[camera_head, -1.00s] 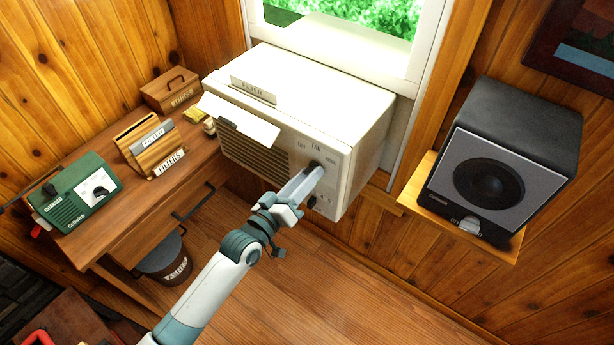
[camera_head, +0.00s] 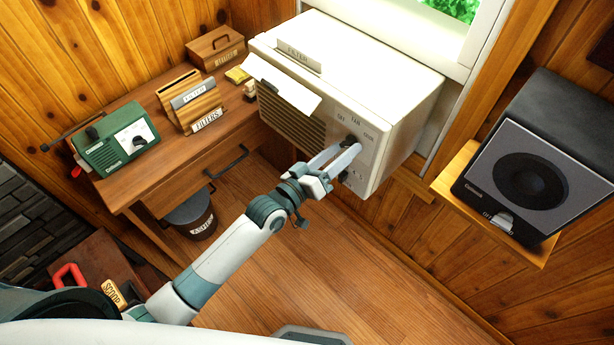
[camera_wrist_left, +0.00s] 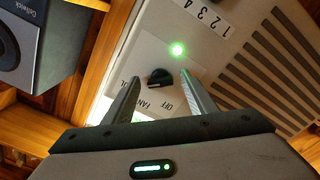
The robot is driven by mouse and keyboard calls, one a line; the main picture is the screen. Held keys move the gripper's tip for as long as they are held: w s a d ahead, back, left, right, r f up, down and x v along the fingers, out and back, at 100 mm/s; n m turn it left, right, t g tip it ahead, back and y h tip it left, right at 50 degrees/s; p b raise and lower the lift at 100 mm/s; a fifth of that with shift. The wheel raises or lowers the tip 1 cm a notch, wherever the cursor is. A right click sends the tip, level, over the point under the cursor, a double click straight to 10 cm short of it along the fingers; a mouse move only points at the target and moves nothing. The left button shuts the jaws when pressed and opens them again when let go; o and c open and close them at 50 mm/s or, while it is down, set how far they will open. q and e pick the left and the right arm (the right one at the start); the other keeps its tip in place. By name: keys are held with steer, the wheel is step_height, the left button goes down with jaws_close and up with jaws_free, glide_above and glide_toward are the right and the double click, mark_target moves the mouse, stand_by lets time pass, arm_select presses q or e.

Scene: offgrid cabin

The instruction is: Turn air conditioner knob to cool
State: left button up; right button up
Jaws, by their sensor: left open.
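The white air conditioner (camera_head: 395,120) sits below the window. Its front panel carries a black mode knob (camera_head: 352,140) with OFF, FAN and COOL labels around it. A second dark knob (camera_head: 343,177) is lower down. My left gripper (camera_head: 345,155) is at the panel, partly covering it. In the left wrist view, its open fingers (camera_wrist_left: 160,77) stand either side of the mode knob (camera_wrist_left: 158,78), with gaps visible. I cannot tell exactly which label the knob points to. My right gripper is not in view.
A speaker (camera_head: 520,170) stands on a wall shelf at right. The wooden desk (camera_head: 150,175) at left holds a green radio (camera_head: 115,140), a filter rack (camera_head: 190,103) and a wooden box (camera_head: 215,48). A bucket (camera_head: 190,213) stands below. The floor in front is clear.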

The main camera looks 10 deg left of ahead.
arm_select(q)
steer(key=b+v, duration=0.4)
steer(key=v, duration=1.2)
steer(key=shift+s+a, duration=0.25)
steer(key=shift+s, duration=0.05)
steer(key=shift+f, duration=0.1)
steer(key=w+a+f+g+y, duration=0.1)
steer(key=w+a+f+y, duration=0.15)
steer(key=f, duration=1.05)
steer(key=s+a+f+g+y, duration=0.2)
steer(key=s+a+f, duration=0.1)
steer(key=f, duration=0.6)
steer(key=s+a+f+g+y, duration=0.1)
steer(key=s+a+f+y, duration=0.2)
steer(key=f, duration=0.7)
steer(key=s+a+f+g, duration=0.2)
steer(key=a+f, duration=0.2)
steer(key=f, duration=0.5)
steer(key=s+a+f+m+g+y, duration=0.2)
steer(key=s+a+f+g, duration=0.15)
steer(key=s+f, duration=1.2)
steer(key=s+f+g, duration=0.2)
steer(key=s, duration=0.7)
steer(key=s+f+m+g+y, duration=0.1)
steer(key=s+f+g, duration=0.1)
steer(key=s, duration=0.6)
steer(key=shift+s+d+f, duration=0.3)
steer(key=shift+s+f, duration=0.1)
steer(key=shift+f, duration=0.3)
